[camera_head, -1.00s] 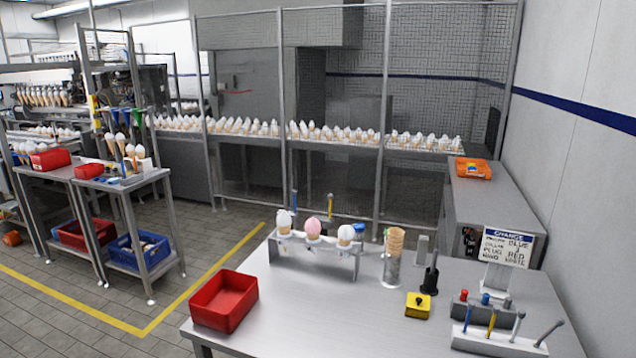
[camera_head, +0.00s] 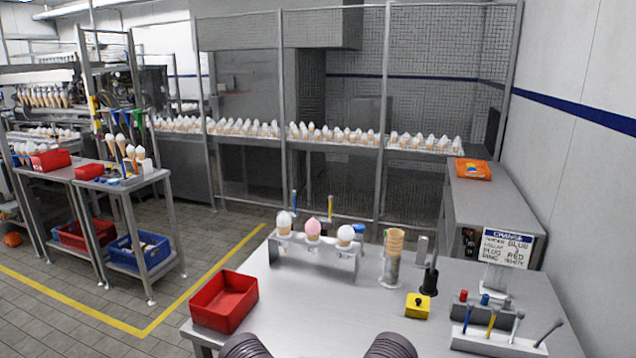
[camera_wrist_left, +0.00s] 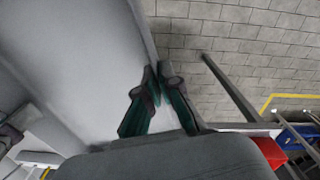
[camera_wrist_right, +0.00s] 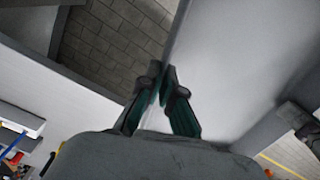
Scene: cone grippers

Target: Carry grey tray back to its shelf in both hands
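The grey tray (camera_wrist_left: 85,60) shows in the left wrist view as a broad pale panel with a straight rim. It also fills the right side of the right wrist view (camera_wrist_right: 235,60). My left gripper (camera_wrist_left: 157,76) has its fingertips close together with the tray's rim between them. My right gripper (camera_wrist_right: 162,76) is likewise closed on the opposite rim. The head view shows neither the tray nor the fingers; only two dark parts of my arms show at its bottom edge. I cannot tell which shelf is the tray's.
A steel table (camera_head: 330,305) stands in front, with a red bin (camera_head: 225,300), a cone holder (camera_head: 312,245), a yellow block (camera_head: 417,306) and a tool rack (camera_head: 490,340). Shelved tables with a blue bin (camera_head: 140,250) stand left. A side counter (camera_head: 490,200) is at right. Floor at left is open.

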